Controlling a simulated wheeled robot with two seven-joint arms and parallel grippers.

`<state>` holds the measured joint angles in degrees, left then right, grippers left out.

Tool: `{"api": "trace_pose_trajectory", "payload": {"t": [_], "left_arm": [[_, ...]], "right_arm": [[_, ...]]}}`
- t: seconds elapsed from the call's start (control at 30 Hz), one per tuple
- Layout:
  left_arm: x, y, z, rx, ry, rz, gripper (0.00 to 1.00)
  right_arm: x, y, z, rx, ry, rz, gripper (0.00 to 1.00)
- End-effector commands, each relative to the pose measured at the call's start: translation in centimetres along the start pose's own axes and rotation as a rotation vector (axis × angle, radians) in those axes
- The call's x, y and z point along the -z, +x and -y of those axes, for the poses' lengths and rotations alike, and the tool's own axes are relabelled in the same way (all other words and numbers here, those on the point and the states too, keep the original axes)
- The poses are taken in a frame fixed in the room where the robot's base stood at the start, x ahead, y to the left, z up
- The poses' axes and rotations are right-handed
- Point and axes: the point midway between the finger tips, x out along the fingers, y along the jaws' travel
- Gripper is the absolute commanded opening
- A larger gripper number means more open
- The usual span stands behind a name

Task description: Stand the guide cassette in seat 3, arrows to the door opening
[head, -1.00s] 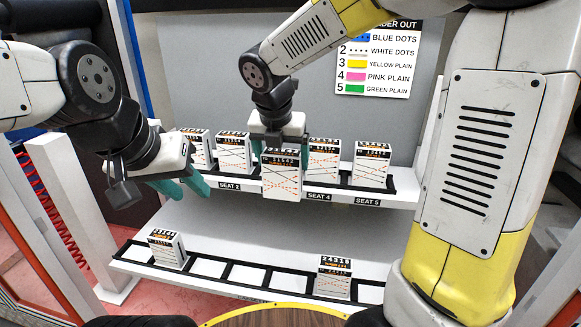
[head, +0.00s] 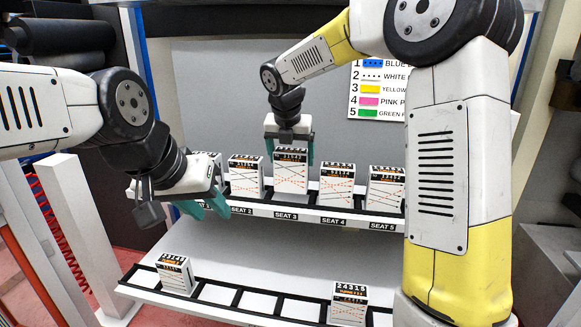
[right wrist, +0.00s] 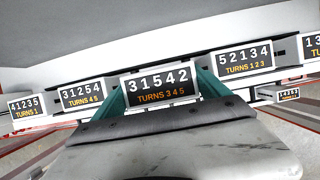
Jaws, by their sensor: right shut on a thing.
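The guide cassette (head: 291,172), a white block with a black top label "31542", stands upright above the SEAT 3 label (head: 286,216). Its front face shows dark lines and small orange marks, too small to read for arrow direction. My right gripper (head: 290,153) is shut on its sides from above. The cassette sits slightly higher than its neighbours; I cannot tell whether its base touches the seat. In the right wrist view its label (right wrist: 158,86) reads "TURNS 3 4 5" between the teal fingers. My left gripper (head: 204,207) is open and empty, in front of seat 1.
Cassettes stand in seat 2 (head: 245,176), seat 4 (head: 337,184) and seat 5 (head: 386,188); one behind my left gripper is partly hidden. The lower rack holds a left cassette (head: 175,274) and a right cassette (head: 348,303), with empty places between. An order sign (head: 385,92) hangs behind.

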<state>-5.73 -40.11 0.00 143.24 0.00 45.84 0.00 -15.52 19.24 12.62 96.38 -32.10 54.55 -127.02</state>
Motion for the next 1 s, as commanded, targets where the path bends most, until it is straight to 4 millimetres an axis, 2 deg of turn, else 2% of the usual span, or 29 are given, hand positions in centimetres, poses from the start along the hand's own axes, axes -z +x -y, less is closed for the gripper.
{"api": "trace_pose_trajectory", "payload": {"t": [0.2,0.4,0.8,0.83,0.9,1.0], "left_arm": [[0.0,0.0,0.0,0.000,0.000,0.000,0.36],[0.0,0.0,0.0,0.000,0.000,0.000,0.36],[0.0,0.0,0.0,0.000,0.000,0.000,0.36],[0.0,0.0,0.0,0.000,0.000,0.000,0.36],[0.0,0.0,0.0,0.000,0.000,0.000,0.36],[0.0,0.0,0.0,0.000,0.000,0.000,0.36]], "right_arm": [[-1.1,0.8,-0.6,0.000,0.000,0.001,0.12],[0.2,3.5,-0.6,0.000,-0.001,0.000,0.12],[0.4,4.1,-0.5,0.000,-0.001,0.001,0.12],[0.5,4.1,-0.5,0.000,-0.001,0.000,0.91],[0.5,4.1,-0.5,0.000,0.000,0.000,1.00],[0.5,4.1,-0.5,0.000,0.000,0.000,1.00]]}}
